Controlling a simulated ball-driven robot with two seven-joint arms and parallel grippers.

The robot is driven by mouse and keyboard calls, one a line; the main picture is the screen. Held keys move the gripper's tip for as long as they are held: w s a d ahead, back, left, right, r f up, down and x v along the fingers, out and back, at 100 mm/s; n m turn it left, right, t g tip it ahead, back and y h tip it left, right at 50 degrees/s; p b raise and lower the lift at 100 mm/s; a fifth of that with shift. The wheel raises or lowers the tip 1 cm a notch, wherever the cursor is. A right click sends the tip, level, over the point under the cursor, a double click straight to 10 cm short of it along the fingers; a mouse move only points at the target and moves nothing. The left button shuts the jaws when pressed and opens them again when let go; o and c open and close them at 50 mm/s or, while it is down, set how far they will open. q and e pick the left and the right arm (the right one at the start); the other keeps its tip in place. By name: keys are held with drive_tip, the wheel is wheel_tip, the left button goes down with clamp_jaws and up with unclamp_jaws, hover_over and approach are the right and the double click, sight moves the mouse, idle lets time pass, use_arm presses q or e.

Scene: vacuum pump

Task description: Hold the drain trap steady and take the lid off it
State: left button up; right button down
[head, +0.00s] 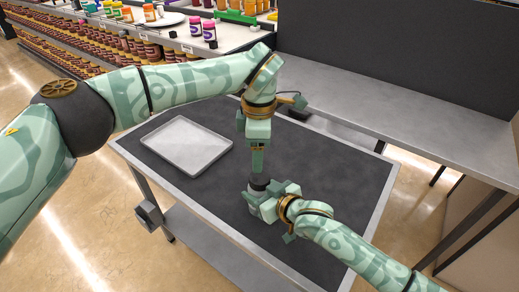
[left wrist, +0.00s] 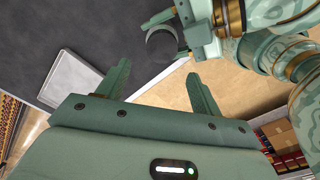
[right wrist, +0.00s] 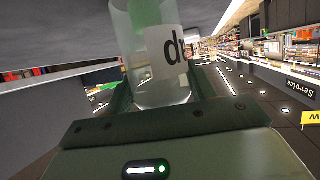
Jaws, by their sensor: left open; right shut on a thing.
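The drain trap is a clear jar with a white label (right wrist: 163,50), upright between the fingers of my right gripper (right wrist: 160,92) in the right wrist view. In the head view the jar (head: 264,207) stands over the front part of the dark table, with the right gripper (head: 272,201) shut on it. Its dark grey round lid (head: 259,183) is on top. It also shows in the left wrist view (left wrist: 163,46), beyond the fingertips. My left gripper (left wrist: 160,74) is open and empty. In the head view it points down just above the lid; contact is unclear.
An empty light grey tray (head: 188,146) lies on the dark-topped table (head: 320,160), left of the jar. The table's right side is clear. A grey bench (head: 400,115) stands behind, and a shelf with jars (head: 200,30) is at the back left.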

sight(259, 177)
use_arm(q)
drive_tip(key=m, duration=0.3)
drive_tip(key=shift+m, duration=0.3)
drive_tip(key=m, duration=0.6)
drive_tip(key=shift+d+f, duration=0.1)
drive_tip(key=m, duration=0.6)
drive_tip(key=shift+f, duration=0.35)
wheel_tip(259, 177, down, 7)
drive_tip(key=shift+f, duration=0.2)
drive_tip(key=c, duration=1)
drive_tip(key=n, duration=0.4)
drive_tip(key=shift+r+n, duration=0.1)
drive_tip(key=shift+n, duration=0.2)
drive_tip(key=n, duration=0.2)
drive_tip(key=shift+n, duration=0.3)
drive_tip(key=n, duration=0.6)
